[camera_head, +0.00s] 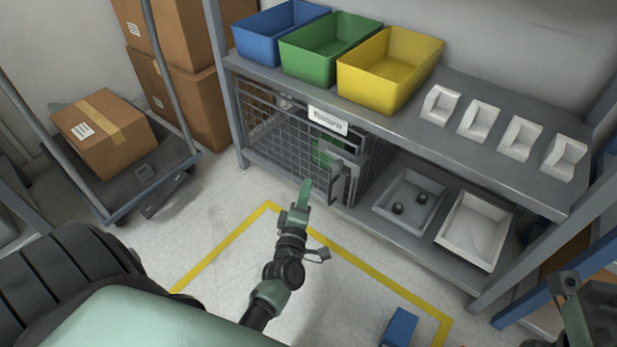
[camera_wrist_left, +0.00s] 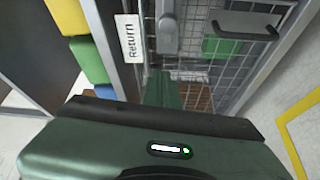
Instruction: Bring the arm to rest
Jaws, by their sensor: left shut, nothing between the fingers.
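My left gripper (camera_head: 305,193) is shut and empty. In the head view it points up toward the wire cage (camera_head: 285,135) under the shelf, in front of the cage door handle (camera_head: 342,183). I cannot tell whether it touches the cage. In the left wrist view the shut green fingers (camera_wrist_left: 162,90) show in front of the cage mesh, with a dark handle (camera_wrist_left: 246,27) at the upper right. My right arm shows only in part at the lower right of the head view; its fingers cannot be made out.
The shelf (camera_head: 470,95) holds blue (camera_head: 280,30), green (camera_head: 330,48) and yellow (camera_head: 388,68) bins and several small white holders. Below are a grey tray (camera_head: 410,200) and a white tray (camera_head: 474,230). A cart (camera_head: 165,180) with a box stands left. Yellow-lined floor lies in front.

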